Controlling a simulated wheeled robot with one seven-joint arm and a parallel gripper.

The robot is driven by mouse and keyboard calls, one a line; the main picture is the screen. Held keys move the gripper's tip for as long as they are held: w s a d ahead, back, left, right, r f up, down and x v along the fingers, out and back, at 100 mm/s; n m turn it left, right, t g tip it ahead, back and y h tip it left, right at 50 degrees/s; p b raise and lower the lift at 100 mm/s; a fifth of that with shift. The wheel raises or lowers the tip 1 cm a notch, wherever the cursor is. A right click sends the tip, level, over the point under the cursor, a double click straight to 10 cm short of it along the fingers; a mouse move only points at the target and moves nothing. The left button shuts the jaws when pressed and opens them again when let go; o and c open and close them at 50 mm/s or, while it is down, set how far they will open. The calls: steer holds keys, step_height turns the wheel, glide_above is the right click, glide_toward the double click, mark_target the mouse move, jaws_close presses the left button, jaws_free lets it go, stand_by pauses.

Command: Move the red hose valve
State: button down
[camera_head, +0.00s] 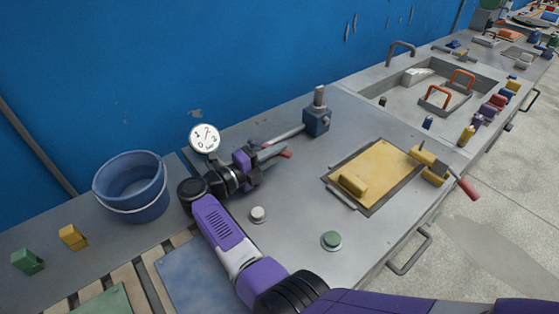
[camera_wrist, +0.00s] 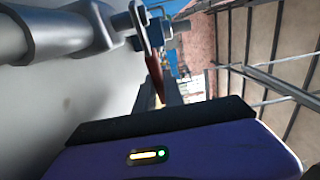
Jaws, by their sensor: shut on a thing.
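The hose valve's red lever (camera_head: 286,154) shows in the head view at the end of my gripper, beside a grey pipe (camera_head: 288,136) that runs to a blue block. My gripper (camera_head: 270,153) is shut on the red lever, low over the grey panel top and right of the round gauge. In the wrist view the red lever (camera_wrist: 155,72) rises in front of my gripper's dark edge, below a metal fitting (camera_wrist: 142,22). The fingertips and their exact contact with the lever are mostly hidden.
A pressure gauge (camera_head: 204,138) stands close behind my wrist, with a blue bucket (camera_head: 131,188) to the left. The blue block (camera_head: 316,121) with a grey post is at the right. A yellow panel (camera_head: 385,172), a white button (camera_head: 258,214) and a green button (camera_head: 332,240) lie nearer.

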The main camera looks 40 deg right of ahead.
steer(key=g+b, duration=0.1)
steer(key=a+m+g+b, duration=0.1)
steer(key=shift+s+f+b, duration=0.1)
steer(key=shift+f+b, duration=0.2)
steer(key=shift+f, duration=0.05)
steer(key=shift+a+r+m+g+b, duration=0.15)
steer(key=shift+m+g+b, duration=0.15)
steer(key=shift+b, duration=0.25)
steer(key=shift+r, duration=0.1)
steer(key=c, duration=1.7)
jaws_free()
steer(key=shift+r, duration=0.1)
